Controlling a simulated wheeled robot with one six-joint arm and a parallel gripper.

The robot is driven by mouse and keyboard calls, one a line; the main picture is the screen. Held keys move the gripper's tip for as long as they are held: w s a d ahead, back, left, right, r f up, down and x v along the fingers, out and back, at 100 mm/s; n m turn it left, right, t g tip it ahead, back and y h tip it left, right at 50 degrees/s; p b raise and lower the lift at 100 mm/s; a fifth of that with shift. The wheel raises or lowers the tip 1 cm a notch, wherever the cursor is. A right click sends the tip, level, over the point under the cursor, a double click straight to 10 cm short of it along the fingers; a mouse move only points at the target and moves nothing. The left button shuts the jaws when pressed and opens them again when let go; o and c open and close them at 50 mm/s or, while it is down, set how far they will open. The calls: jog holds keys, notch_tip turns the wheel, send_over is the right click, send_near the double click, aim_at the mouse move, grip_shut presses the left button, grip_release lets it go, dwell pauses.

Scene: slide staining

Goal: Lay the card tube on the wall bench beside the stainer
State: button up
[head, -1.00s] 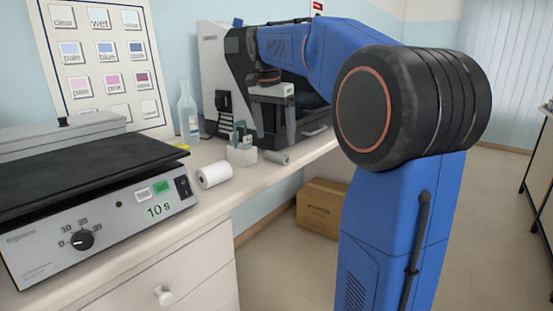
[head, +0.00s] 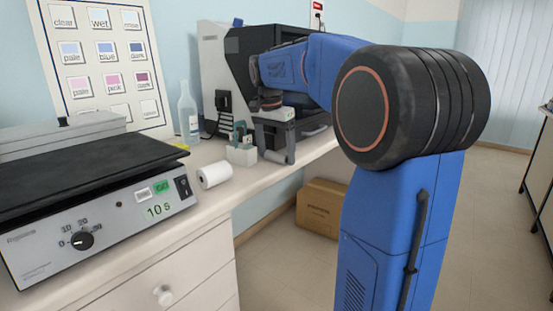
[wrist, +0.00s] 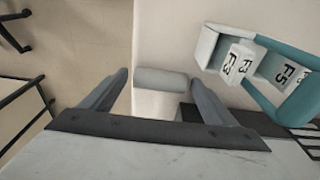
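A short grey cylinder (head: 277,158), which looks like the card tube, lies on its side on the wall bench (head: 248,183), near its front edge. In the wrist view the cylinder (wrist: 160,78) sits between my two fingertips, with a narrow gap on each side. My gripper (head: 278,152) is open and points down over the cylinder; it also shows in the wrist view (wrist: 160,80). The black and white machine (head: 235,75), which may be the stainer, stands behind it, partly hidden by my arm.
A small rack with teal parts and F-labelled blocks (head: 242,154) stands just left of the gripper. A white paper roll (head: 214,175), a clear bottle (head: 187,112) and a flat-topped device reading 10 s (head: 110,213) are further left. A cardboard box (head: 322,208) is on the floor.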

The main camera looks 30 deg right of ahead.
jog(key=c, duration=1)
